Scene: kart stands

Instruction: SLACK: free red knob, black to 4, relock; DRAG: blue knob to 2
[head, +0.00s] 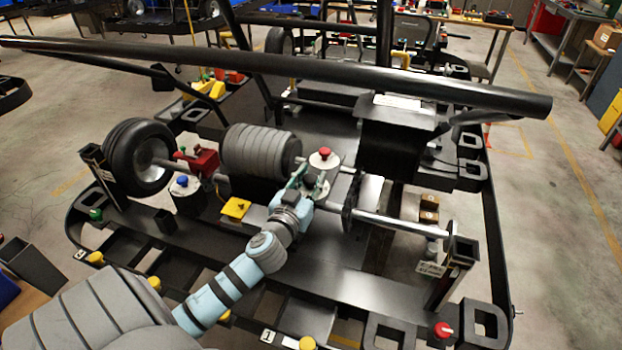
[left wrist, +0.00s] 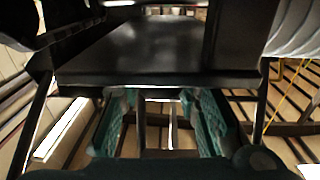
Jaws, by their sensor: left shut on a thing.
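The red knob (head: 325,152) stands on a round white top, uncovered, near the middle of the kart stand. My left gripper (head: 311,182) is just below it in the head view, its fingers closed at the same unit. It is shut on a dark part there, which looks like the black knob; the fingers hide most of it and I cannot read its setting. In the left wrist view the green fingers (left wrist: 168,115) reach to a dark slab. The blue knob (head: 182,181) sits on a white top at the left, with no gripper near. My right gripper is not in view.
A long black tube (head: 300,68) crosses above the stand. A black tyre (head: 138,158) and a grey ribbed roller (head: 258,152) are at the left. A steel shaft (head: 400,222) runs right of my gripper. A red-and-white knob (head: 443,330) is at the front right corner.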

